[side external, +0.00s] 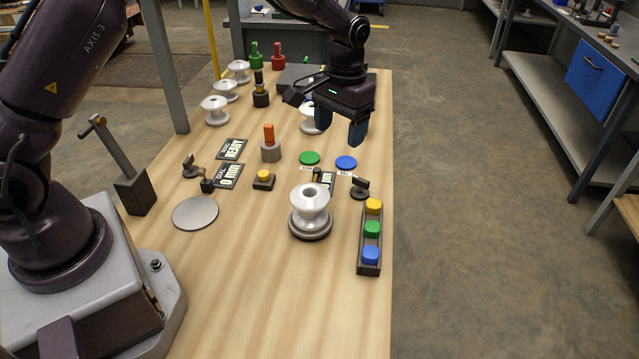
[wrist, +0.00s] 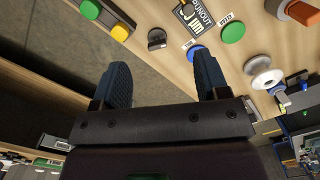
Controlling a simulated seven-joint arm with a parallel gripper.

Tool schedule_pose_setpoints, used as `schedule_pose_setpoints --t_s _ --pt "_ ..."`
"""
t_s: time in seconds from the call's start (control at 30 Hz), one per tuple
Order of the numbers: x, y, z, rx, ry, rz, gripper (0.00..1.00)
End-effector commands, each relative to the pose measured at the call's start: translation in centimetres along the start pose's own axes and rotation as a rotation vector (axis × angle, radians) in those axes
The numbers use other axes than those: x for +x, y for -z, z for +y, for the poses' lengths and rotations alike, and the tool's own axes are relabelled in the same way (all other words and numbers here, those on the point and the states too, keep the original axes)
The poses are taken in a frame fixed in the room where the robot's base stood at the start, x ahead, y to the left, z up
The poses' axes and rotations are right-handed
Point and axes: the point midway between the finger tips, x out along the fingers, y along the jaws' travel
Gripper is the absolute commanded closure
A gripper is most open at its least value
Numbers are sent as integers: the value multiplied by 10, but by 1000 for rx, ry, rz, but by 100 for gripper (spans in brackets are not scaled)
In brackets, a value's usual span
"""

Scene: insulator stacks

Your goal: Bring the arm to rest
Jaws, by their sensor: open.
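My gripper (side external: 341,131) is raised above the right side of the table (side external: 225,290), beyond the round green and blue pads. Its two blue fingers stand apart with nothing between them. In the wrist view my gripper (wrist: 162,85) also shows empty, with the table's edge and the floor beyond its fingers. A white insulator (side external: 311,202) stands upright on a dark round base near the table's middle. Another white insulator (side external: 310,121) stands behind my gripper, partly hidden by it.
Several white insulators (side external: 215,112) stand along the far left. A button strip (side external: 370,237) with yellow, green and blue caps lies at the right edge. The front of the table is clear.

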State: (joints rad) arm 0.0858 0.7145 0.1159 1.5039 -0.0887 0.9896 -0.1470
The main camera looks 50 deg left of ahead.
Motion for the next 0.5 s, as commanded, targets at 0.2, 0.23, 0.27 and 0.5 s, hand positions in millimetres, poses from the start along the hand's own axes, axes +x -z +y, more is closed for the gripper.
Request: schedule_pose_setpoints --t_s 0.2,0.23,0.27,0.5 --pt "-64 -65 -14 73 -29 64 32" --pt "-72 -75 -16 83 -32 75 32" --pt "-79 -85 -18 93 -35 87 32" --pt "-122 -166 -34 164 -51 208 32"
